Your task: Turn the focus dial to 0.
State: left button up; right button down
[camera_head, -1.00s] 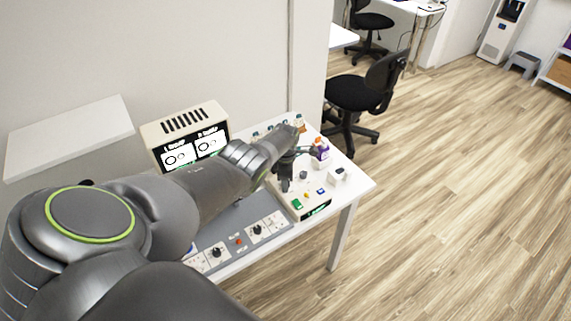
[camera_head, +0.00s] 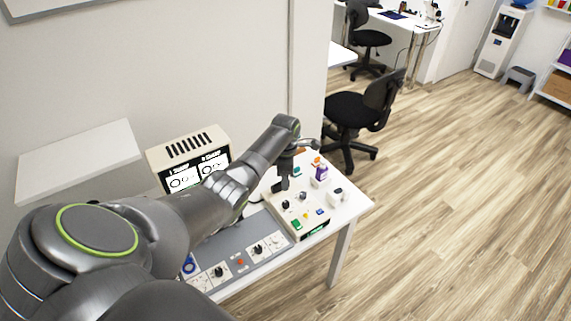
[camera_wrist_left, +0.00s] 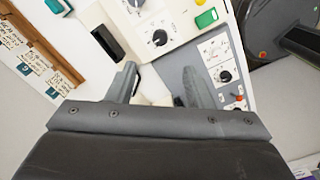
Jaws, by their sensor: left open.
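My left gripper (camera_head: 283,184) is above the back of the box, open and empty. In the left wrist view its spread fingers (camera_wrist_left: 160,72) are below a black dial (camera_wrist_left: 159,38) on the box. My right gripper is out of view.
A cream monitor (camera_head: 188,146) with two ring pictures stands behind the grey panel (camera_head: 225,240). A purple-labelled bottle (camera_head: 321,173) and small items stand at the table's back right. A black chair (camera_head: 360,110) is beyond; the floor to the right is clear.

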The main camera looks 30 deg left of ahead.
pick_arm(q)
jog(key=shift+r, duration=2.5)
jog(key=shift+f, duration=0.1)
